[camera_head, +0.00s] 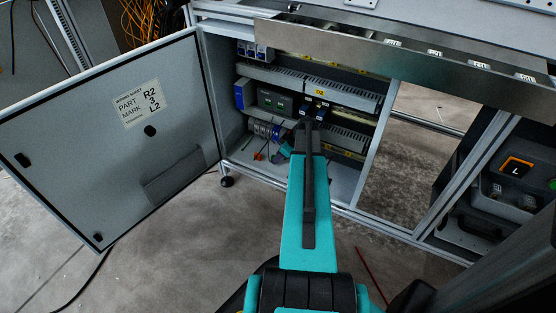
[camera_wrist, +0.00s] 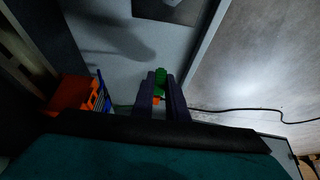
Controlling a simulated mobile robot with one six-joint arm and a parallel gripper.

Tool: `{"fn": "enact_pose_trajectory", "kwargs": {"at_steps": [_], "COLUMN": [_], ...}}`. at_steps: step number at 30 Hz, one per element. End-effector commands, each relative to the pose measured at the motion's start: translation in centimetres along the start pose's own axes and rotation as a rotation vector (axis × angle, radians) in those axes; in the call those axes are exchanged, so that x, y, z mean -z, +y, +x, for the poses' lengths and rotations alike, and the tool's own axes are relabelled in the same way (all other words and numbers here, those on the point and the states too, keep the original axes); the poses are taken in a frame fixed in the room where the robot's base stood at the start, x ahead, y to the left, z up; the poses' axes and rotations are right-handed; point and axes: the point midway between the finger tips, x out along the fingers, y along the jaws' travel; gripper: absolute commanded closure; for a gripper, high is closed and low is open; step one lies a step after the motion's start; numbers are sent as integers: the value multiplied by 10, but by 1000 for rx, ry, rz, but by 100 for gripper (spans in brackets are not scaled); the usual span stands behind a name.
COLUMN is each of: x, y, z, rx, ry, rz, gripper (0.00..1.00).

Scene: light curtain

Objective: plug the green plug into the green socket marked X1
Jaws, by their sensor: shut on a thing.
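My gripper (camera_wrist: 164,88) is shut on the green plug (camera_wrist: 160,76), which sticks out past the fingertips in the wrist view. A small orange part shows between the fingers, below the green. In the head view my arm reaches into the open cabinet, and my gripper (camera_head: 309,126) is in front of the middle row of devices. The plug cannot be made out there. A dark module (camera_head: 273,101) with small green patches sits left of the gripper. I cannot read an X1 mark, so I cannot tell which green part is the socket.
The cabinet door (camera_head: 110,135) stands open at the left, with a labelled sheet (camera_head: 136,103). Grey ducts (camera_head: 270,75) cross the cabinet above and below the devices. Loose coloured wires hang lower left inside. The wrist view shows a black cable (camera_wrist: 240,110) on the floor.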

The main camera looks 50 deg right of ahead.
Motion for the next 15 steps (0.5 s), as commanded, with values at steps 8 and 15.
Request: {"fn": "enact_pose_trajectory", "kwargs": {"at_steps": [8,15], "x": [10,17], "y": [0,0], "z": [-18,-32], "rx": [-1,-1], "ry": [0,0], "rz": [0,1], "gripper": [100,100]}}
